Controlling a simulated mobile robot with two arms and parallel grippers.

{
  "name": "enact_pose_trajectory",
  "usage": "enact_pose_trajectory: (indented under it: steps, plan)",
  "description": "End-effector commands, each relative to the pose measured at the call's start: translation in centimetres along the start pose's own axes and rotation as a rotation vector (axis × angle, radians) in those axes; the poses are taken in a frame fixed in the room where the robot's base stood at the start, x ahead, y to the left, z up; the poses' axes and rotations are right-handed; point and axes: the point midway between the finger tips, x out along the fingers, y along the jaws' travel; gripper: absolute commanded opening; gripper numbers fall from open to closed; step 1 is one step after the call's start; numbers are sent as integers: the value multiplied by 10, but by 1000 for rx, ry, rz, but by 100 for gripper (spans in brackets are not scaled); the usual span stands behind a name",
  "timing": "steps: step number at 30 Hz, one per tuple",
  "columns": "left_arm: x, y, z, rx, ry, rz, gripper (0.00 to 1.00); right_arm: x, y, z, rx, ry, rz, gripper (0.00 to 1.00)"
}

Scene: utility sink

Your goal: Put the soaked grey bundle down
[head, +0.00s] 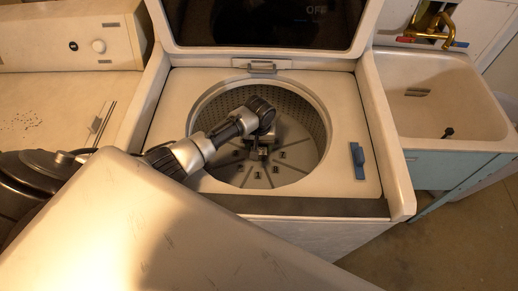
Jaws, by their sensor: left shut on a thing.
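My left arm comes in from the left and reaches over the open top-loading washer (358,207). My left gripper (262,151) points down inside the washer's round drum (310,107), above the finned grey bottom. The gripper is small and dark here. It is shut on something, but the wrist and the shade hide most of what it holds. I cannot clearly make out the grey bundle's outline, or whether it touches the drum bottom. My right gripper is not in view.
The washer's dark lid (262,22) stands open at the back. A blue clip-like object (357,160) lies on the washer's right top edge. A utility sink (440,98) with a brass faucet (432,28) stands at the right. Another cream appliance (66,50) stands at the left.

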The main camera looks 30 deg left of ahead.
Motion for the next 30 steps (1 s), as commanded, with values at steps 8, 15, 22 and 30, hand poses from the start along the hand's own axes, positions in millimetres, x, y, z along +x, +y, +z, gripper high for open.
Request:
enact_pose_trajectory:
  steps: [8,15,22,30]
  plan:
    - [0,0,-1,0,3,2,14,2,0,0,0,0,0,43]
    - [5,0,0,0,1,-1,73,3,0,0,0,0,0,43]
    - [5,0,0,0,1,0,88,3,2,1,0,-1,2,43]
    - [-6,0,-1,0,3,2,88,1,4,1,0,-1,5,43]
